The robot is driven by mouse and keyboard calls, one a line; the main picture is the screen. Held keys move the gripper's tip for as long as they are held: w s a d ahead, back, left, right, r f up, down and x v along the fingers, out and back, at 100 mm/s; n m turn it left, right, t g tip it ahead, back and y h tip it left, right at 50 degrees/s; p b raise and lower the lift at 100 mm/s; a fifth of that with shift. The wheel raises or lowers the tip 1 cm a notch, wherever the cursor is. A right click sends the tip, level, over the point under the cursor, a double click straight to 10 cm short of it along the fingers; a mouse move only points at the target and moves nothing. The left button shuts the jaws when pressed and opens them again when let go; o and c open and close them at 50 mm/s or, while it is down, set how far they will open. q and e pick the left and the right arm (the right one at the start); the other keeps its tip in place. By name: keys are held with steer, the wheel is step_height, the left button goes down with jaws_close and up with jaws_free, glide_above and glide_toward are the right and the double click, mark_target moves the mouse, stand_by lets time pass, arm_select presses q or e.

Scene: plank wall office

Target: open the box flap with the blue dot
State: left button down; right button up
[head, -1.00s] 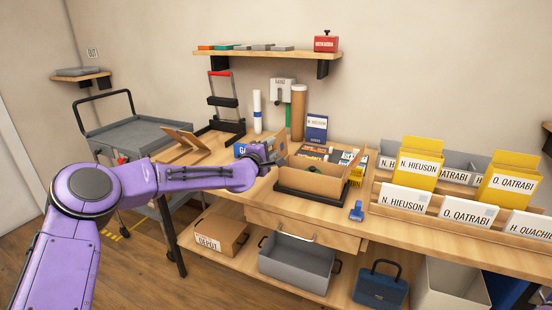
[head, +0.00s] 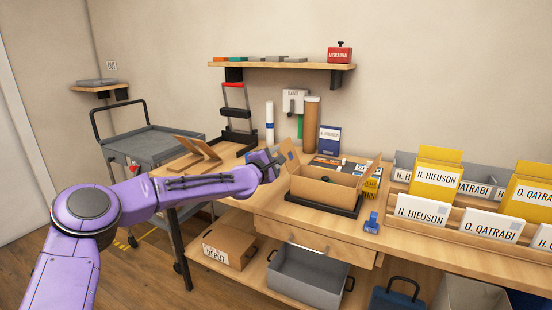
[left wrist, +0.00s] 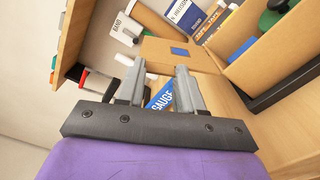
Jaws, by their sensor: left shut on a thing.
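The open-topped cardboard box (head: 325,187) sits in a black tray on the bench. Its left-end flap (head: 290,160) stands raised. In the left wrist view a flap (left wrist: 207,59) with a blue mark (left wrist: 179,51) shows at the fingertips, facing the camera. My left gripper (head: 272,165) is at the box's left end; in the wrist view its fingertips (left wrist: 160,65) overlap the flap's near edge. It is shut on the flap, though the exact contact is hard to see. My right gripper is not in view.
A blue GAUGE label (left wrist: 160,97) shows beneath the fingers. A blue tape dispenser (head: 371,223) stands right of the box. A wooden stand (head: 198,153) is to the left. File racks (head: 465,215) fill the bench's right side. A shelf (head: 285,65) hangs above.

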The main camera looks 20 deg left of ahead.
arm_select(q)
steer(key=c, duration=0.7)
jaws_free()
steer(key=s, duration=1)
steer(key=shift+s+a, duration=0.2)
steer(key=shift+s, duration=0.1)
